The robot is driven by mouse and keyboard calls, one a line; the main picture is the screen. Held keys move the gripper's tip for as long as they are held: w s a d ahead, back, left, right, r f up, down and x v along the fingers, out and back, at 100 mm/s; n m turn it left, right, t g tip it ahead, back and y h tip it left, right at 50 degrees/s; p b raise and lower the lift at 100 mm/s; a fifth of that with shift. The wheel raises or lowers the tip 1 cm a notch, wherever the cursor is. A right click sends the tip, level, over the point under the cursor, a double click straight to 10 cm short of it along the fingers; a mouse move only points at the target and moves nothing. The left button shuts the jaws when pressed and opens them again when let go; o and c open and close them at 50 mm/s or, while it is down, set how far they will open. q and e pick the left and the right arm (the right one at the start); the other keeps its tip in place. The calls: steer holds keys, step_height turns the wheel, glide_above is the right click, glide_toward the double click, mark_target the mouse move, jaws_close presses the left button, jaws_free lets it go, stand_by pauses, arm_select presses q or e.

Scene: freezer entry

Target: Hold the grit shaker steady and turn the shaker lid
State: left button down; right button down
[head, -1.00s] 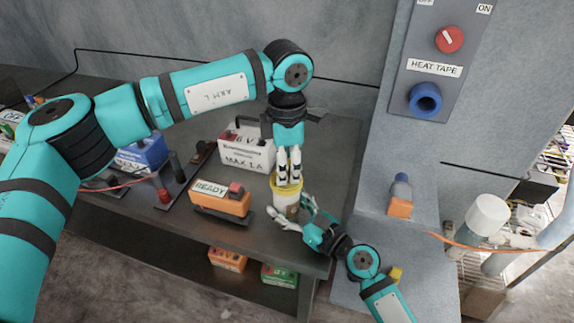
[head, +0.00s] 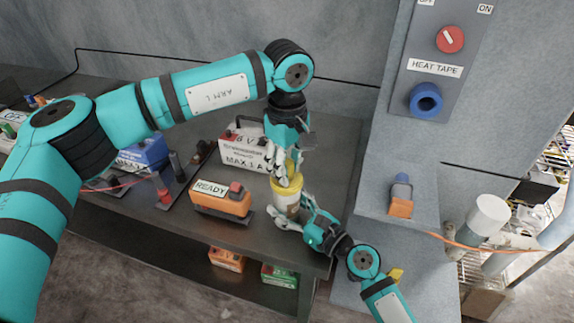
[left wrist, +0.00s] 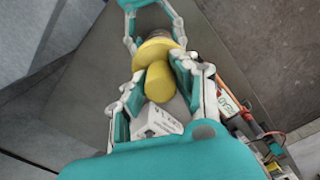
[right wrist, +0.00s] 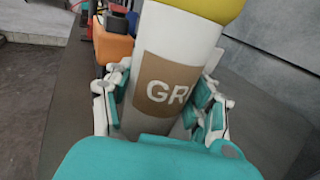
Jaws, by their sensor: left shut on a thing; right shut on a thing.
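The grit shaker (head: 286,206) is a white cylinder standing upright on the dark bench. In the right wrist view its brown label (right wrist: 165,88) shows the letters "GR". The yellow shaker lid (head: 292,183) sits on its top and also shows in the left wrist view (left wrist: 160,82). My left gripper (head: 284,180) comes down from above and is shut on the lid. My right gripper (head: 292,218) comes in from the lower right and is shut around the shaker's body. The left fingers partly hide the lid in the head view.
An orange box marked READY (head: 222,200) stands just left of the shaker. A white battery charger-like box (head: 247,152) stands behind it. The HEAT TAPE panel (head: 437,65) and a grey ledge with an orange-based bottle (head: 400,205) are at the right.

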mark_target(287, 162)
arm_select(q)
steer(key=shift+w+a+m, duration=0.1)
steer(key=shift+a+m, duration=0.1)
steer(key=shift+m, duration=1.4)
steer(key=c, duration=1.3)
jaws_free()
steer(key=shift+o, duration=1.4)
steer(key=shift+d, duration=0.1)
steer(key=shift+r, duration=0.1)
step_height(287, 162, up, 12)
